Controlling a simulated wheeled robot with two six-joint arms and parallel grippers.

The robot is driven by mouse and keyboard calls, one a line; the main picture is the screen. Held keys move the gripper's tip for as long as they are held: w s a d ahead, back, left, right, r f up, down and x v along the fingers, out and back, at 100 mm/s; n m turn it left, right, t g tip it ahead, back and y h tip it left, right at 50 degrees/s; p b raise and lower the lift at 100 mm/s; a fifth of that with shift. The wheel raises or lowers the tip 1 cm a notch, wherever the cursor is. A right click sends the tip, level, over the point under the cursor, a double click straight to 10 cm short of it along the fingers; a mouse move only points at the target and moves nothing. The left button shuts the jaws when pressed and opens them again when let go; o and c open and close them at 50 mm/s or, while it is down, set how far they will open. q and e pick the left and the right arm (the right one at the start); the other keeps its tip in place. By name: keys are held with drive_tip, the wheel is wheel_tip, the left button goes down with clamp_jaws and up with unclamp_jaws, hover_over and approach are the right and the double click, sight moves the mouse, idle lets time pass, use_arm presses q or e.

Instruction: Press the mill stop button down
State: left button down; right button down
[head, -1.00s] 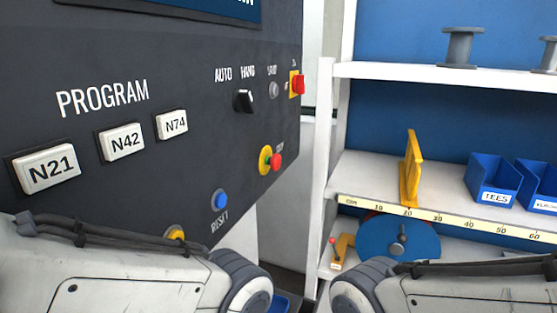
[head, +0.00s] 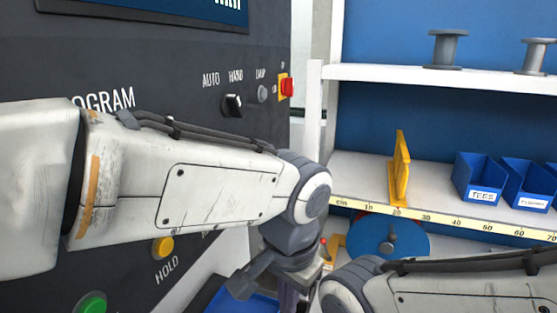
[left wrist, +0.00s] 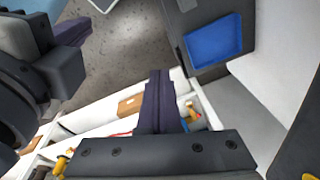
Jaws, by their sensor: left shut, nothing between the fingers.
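The dark control panel (head: 190,60) fills the left of the head view. A red knob on a yellow plate (head: 287,88) sits at its right edge. The red button with a yellow collar, seen lower on the panel earlier, is now hidden behind my left arm. My left gripper (left wrist: 160,80) is shut and empty in the left wrist view, its dark fingers pointing away over the floor and shelf. In the head view its fingers show only partly, low beyond the wrist and right of the panel. They touch no button that I can see. My right gripper is out of view.
A yellow HOLD button (head: 163,247) and a green button (head: 92,303) are below my left arm. At the right, a white shelf (head: 440,77) holds grey spools, a yellow upright piece (head: 400,168) and blue bins (head: 478,178). A blue tray (left wrist: 214,41) shows in the wrist view.

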use_arm(q)
drive_tip(key=w+d+r+n+t+y, duration=0.2)
drive_tip(key=w+r, duration=0.7)
drive_tip(key=r, duration=0.1)
drive_tip(key=w+d+r+n+t+y+p, duration=0.1)
drive_tip(key=w+d+r+n+t, duration=0.1)
drive_tip(key=w+r, duration=0.7)
drive_tip(key=shift+w+d+r+n+t+y, duration=0.15)
drive_tip(key=shift+d+r+n+t+y, duration=0.25)
drive_tip(key=shift+r, duration=0.8)
drive_tip(key=shift+a, duration=0.15)
drive_tip(key=w+a+f+p, duration=0.1)
drive_tip(key=w+a+f, duration=0.5)
drive_tip(key=a+f, duration=0.1)
drive_tip(key=shift+w+f, duration=0.15)
drive_tip(key=shift+f, duration=0.35)
drive_tip(key=shift+a, duration=0.1)
